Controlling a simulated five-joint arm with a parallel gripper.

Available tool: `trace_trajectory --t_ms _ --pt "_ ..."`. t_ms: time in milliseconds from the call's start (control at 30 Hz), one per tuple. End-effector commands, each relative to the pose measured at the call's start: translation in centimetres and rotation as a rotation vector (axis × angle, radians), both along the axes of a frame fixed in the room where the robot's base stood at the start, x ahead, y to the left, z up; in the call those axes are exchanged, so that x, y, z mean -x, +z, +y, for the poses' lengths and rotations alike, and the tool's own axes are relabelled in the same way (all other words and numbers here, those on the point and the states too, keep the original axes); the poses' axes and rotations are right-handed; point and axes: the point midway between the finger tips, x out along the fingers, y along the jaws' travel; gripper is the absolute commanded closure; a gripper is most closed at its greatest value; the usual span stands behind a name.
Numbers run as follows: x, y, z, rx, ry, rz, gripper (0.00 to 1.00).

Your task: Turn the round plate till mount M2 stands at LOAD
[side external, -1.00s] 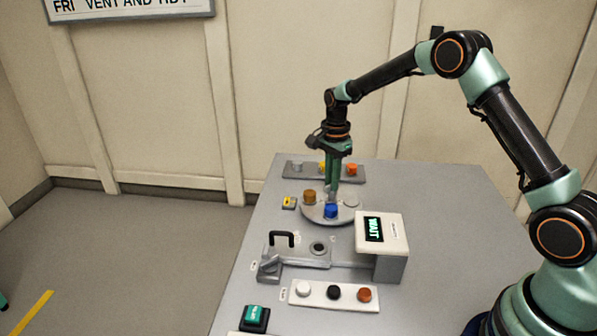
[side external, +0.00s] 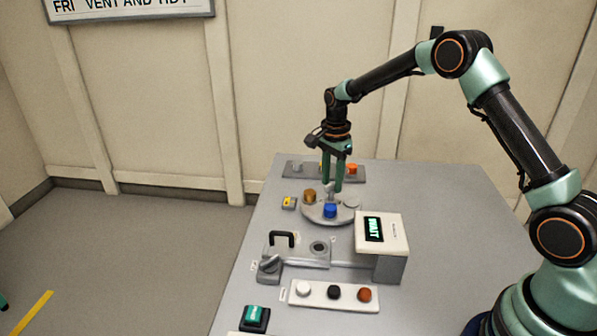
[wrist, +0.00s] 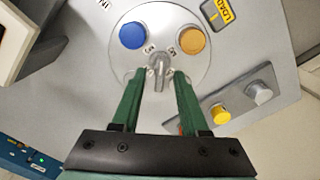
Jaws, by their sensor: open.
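The round plate (side external: 318,218) lies on the grey bench, with a brown-orange piece (side external: 310,195), a blue piece (side external: 330,210) and a pale mount (side external: 352,202) around its rim. In the wrist view, small mount labels by the blue piece (wrist: 132,35) and the orange piece (wrist: 192,41) are too blurred to read surely. The yellow LOAD tag (wrist: 218,13) is just off the plate, beyond the orange piece. My gripper (wrist: 160,75) is open, its fingers on either side of the grey centre knob (wrist: 160,66). Contact with the knob cannot be told.
A rack (side external: 308,176) at the back holds a grey, a yellow (wrist: 220,113) and an orange piece (side external: 352,169). In front are a box with a WAIT screen (side external: 373,229), a black handle (side external: 281,239), a grey lever switch (side external: 270,264), a knob strip (side external: 318,302) and a green button (side external: 256,314).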

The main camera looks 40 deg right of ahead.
Motion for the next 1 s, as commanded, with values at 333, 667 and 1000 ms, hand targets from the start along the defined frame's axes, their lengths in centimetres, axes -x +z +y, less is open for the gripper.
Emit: trace_trajectory --t_ms 333,667,1000 --pt "-0.1 4.0 0.0 0.001 0.000 -0.005 0.56" --pt "-0.1 10.2 0.0 0.001 0.000 -0.004 0.56" --pt "0.0 12.2 0.0 0.000 0.000 -0.001 0.56"
